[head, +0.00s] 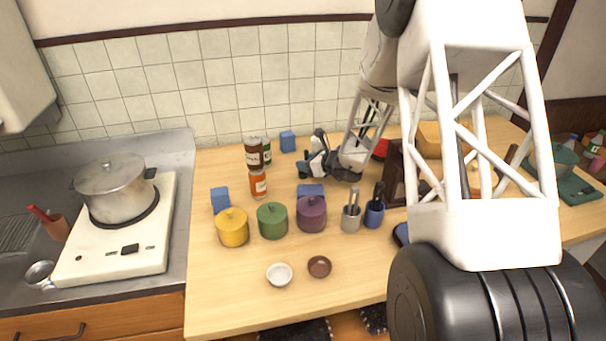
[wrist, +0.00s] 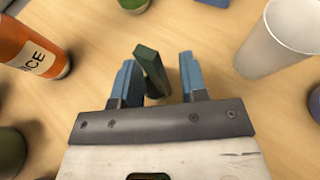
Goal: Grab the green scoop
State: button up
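A dark green piece (wrist: 151,68), which looks like the green scoop's handle, stands tilted between my gripper's two blue fingers in the wrist view. My gripper (wrist: 157,80) is open around it. The piece lies close to the left finger, and a gap shows on the right finger's side. I cannot tell whether it touches the left finger. In the head view my gripper (head: 308,166) is low over the middle of the counter, near a small dark green shape. The scoop's lower part is hidden.
An orange bottle (wrist: 32,46) stands left of my gripper, and a white cup (wrist: 277,40) stands right. Yellow (head: 232,228), green (head: 272,222) and purple (head: 311,215) pots stand in front. The front counter holds two small bowls (head: 279,274) (head: 319,267).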

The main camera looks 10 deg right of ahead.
jog(key=shift+c, duration=0.2)
grip_shut()
jog(key=shift+r, duration=0.1)
jog(key=shift+r, duration=4.9)
